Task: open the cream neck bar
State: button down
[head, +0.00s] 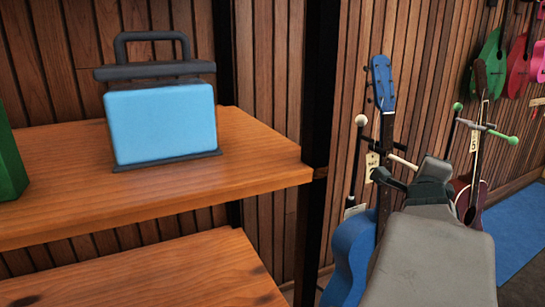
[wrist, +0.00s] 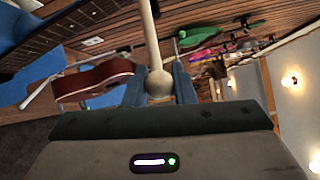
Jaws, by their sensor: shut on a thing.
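The cream neck bar (head: 403,162) reaches across in front of the neck of the blue ukulele (head: 383,95), from a stand post (head: 355,165) topped by a cream ball (head: 361,120). The fingers are shut on this end.
A maroon ukulele (head: 470,200) stands behind to the right with a green neck bar (head: 486,127). Green and pink ukuleles hang on the wall. A wooden shelf (head: 255,150) with a blue case (head: 160,122) fills the left. A blue mat (head: 520,235) lies at right.

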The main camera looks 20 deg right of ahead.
jog(key=shift+s+d, duration=0.2)
jog(key=shift+s, duration=0.05)
jog(key=c, duration=1.2)
grip_release()
jog(key=shift+s, duration=0.15)
jog(key=shift+a, duration=0.15)
jog(key=shift+r, duration=0.4)
jog(key=shift+s+d+r+p, duration=0.6)
jog(key=shift+s+r+p, duration=1.15)
jog(key=shift+p, duration=0.2)
jog(key=shift+s+d+r+p, duration=0.55)
jog(key=shift+s+r+p, duration=1.1)
jog(key=shift+s+p, duration=0.3)
jog(key=shift+s+d+r+p, duration=0.6)
jog(key=shift+s+r+p, duration=1.15)
jog(key=shift+p, duration=0.2)
